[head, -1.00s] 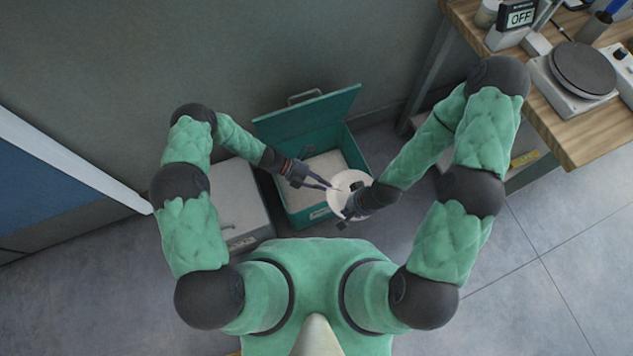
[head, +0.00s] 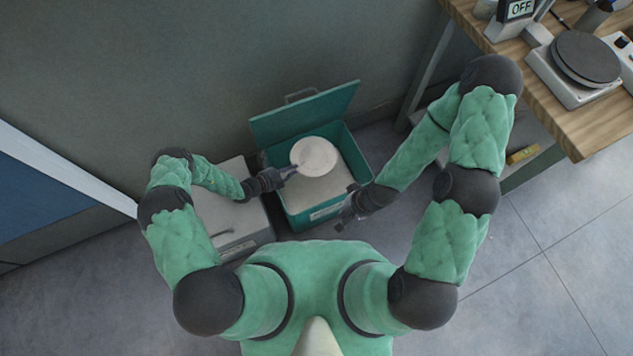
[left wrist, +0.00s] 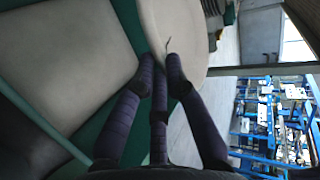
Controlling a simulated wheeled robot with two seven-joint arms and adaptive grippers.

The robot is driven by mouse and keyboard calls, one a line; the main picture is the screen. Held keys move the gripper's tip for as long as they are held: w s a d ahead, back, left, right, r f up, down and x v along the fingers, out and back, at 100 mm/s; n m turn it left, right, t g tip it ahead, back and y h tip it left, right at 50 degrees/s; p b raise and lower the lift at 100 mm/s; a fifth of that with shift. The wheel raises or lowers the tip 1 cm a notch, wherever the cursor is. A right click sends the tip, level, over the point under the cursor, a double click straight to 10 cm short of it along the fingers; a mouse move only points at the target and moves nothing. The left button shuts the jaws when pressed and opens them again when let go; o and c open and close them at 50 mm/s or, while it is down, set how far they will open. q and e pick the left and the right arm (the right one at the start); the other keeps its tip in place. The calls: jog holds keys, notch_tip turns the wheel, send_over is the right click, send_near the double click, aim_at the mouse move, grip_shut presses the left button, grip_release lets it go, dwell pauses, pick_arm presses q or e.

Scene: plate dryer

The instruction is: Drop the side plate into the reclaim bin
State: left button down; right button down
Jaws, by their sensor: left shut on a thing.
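The side plate (head: 314,156) is round and off-white. My left gripper (head: 294,170) is shut on its left edge and holds it over the reclaim bin. The bin (head: 353,150) is a teal box with its lid (head: 305,113) raised at the back and a pale inner surface. In the left wrist view the plate (left wrist: 185,25) fills the upper middle, with the gripper's dark purple fingers (left wrist: 160,68) at its rim. My right gripper (head: 345,208) is by the bin's front right corner, apart from the plate; its fingers look spread and empty.
A grey box (head: 232,212) stands on the floor left of the bin, under my left forearm. A wooden bench (head: 560,130) with a scale (head: 585,60) is at the upper right. The wall is behind the bin; the floor at the right is clear.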

pick_arm(q)
notch_tip(320, 180, down, 5)
jog(key=b, duration=0.3)
jog(key=shift+f+b, duration=0.15)
jog(key=shift+b, duration=0.25)
jog(key=c, duration=1.2)
grip_release()
jog(key=v, duration=1.2)
